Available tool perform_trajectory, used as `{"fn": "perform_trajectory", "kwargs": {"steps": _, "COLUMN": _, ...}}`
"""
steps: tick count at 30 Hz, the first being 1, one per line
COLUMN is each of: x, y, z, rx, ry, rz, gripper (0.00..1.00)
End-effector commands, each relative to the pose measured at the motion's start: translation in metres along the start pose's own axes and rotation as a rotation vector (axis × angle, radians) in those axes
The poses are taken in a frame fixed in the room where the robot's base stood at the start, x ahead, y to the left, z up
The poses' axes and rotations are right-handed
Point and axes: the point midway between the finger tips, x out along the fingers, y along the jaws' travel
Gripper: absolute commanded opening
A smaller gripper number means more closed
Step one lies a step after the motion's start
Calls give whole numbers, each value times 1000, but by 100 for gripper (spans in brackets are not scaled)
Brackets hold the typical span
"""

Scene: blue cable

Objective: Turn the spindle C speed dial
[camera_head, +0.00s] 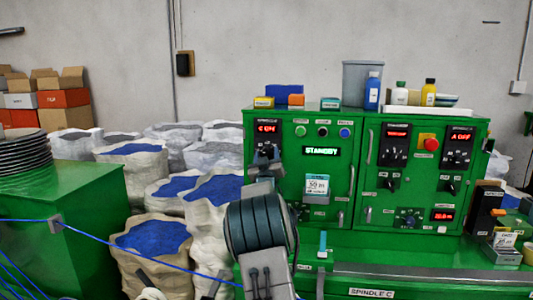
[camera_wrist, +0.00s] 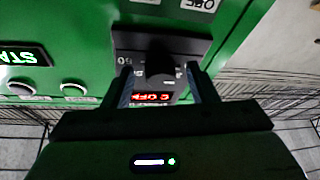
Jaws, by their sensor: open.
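The spindle C speed dial (camera_wrist: 160,62) is a black knob on a dark panel with a red display (camera_wrist: 152,97) that seems to read C OFF. In the head view the same dial (camera_head: 267,151) sits at the left end of the green cabinet, partly hidden by my arm. My gripper (camera_wrist: 160,72) is open, with one finger on each side of the knob in the wrist view. I cannot tell whether the fingers touch it. In the head view my gripper (camera_head: 268,168) is just below the dial and largely hidden by my wrist.
The green STANDBY display (camera_head: 322,151) and several buttons (camera_head: 322,131) are right of the dial. Two more dial panels (camera_head: 397,144) (camera_head: 459,147) and a red stop button (camera_head: 430,143) are further right. Sacks of blue granules (camera_head: 153,240) stand left; a blue cable (camera_head: 120,247) crosses low.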

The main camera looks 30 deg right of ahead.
Motion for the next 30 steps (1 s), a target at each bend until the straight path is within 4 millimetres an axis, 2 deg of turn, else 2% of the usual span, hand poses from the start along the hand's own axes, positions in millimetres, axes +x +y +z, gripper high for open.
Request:
{"fn": "perform_trajectory", "kwargs": {"steps": 9, "x": 2, "y": 0, "z": 0, "rx": 0, "ry": 0, "rz": 0, "gripper": 52}}
{"fn": "perform_trajectory", "kwargs": {"steps": 10, "x": 2, "y": 0, "z": 0, "rx": 0, "ry": 0, "rz": 0, "gripper": 47}}
{"fn": "perform_trajectory", "kwargs": {"steps": 14, "x": 2, "y": 0, "z": 0, "rx": 0, "ry": 0, "rz": 0, "gripper": 10}}
{"fn": "perform_trajectory", "kwargs": {"steps": 15, "x": 2, "y": 0, "z": 0, "rx": 0, "ry": 0, "rz": 0, "gripper": 8}}
{"fn": "perform_trajectory", "kwargs": {"steps": 23, "x": 1, "y": -1, "z": 2, "rx": 15, "ry": 1, "rz": 6, "gripper": 8}}
{"fn": "perform_trajectory", "kwargs": {"steps": 30, "x": 0, "y": -3, "z": 5, "rx": 101, "ry": 7, "rz": 42, "gripper": 8}}
